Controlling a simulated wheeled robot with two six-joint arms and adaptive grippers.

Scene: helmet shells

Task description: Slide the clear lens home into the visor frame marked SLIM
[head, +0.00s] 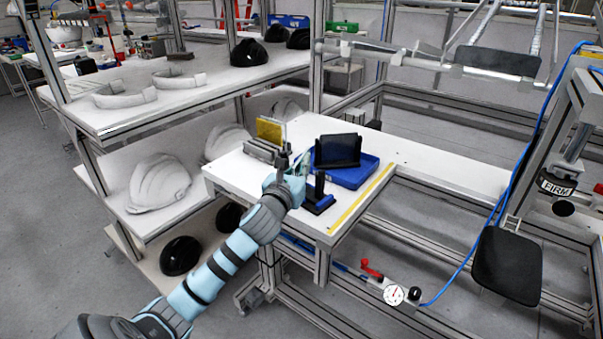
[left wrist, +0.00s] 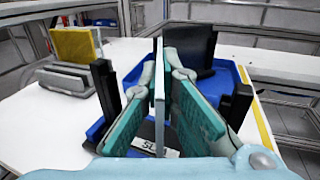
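The clear lens (left wrist: 159,95) is a thin pale plate, upright and nearly edge-on between the teal pads of my left gripper (left wrist: 163,68), which appears shut on it. In the head view my left gripper (head: 297,168) is over the front of the white table. The SLIM visor frame has a blue base and black posts (left wrist: 106,90); its label (left wrist: 158,148) is partly hidden, with only "SL" readable. The frame (head: 319,190) stands just right of the gripper in the head view. The lens is between the posts; whether its lower edge touches the frame cannot be told. My right gripper is out of view.
A yellow panel (head: 270,131) stands in a grey rack at the left. A dark panel (head: 338,150) stands in a blue tray (head: 352,178) behind the frame. A yellow strip (head: 362,200) marks the table's right edge. A FIRM-labelled fixture (head: 557,187) is far right.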

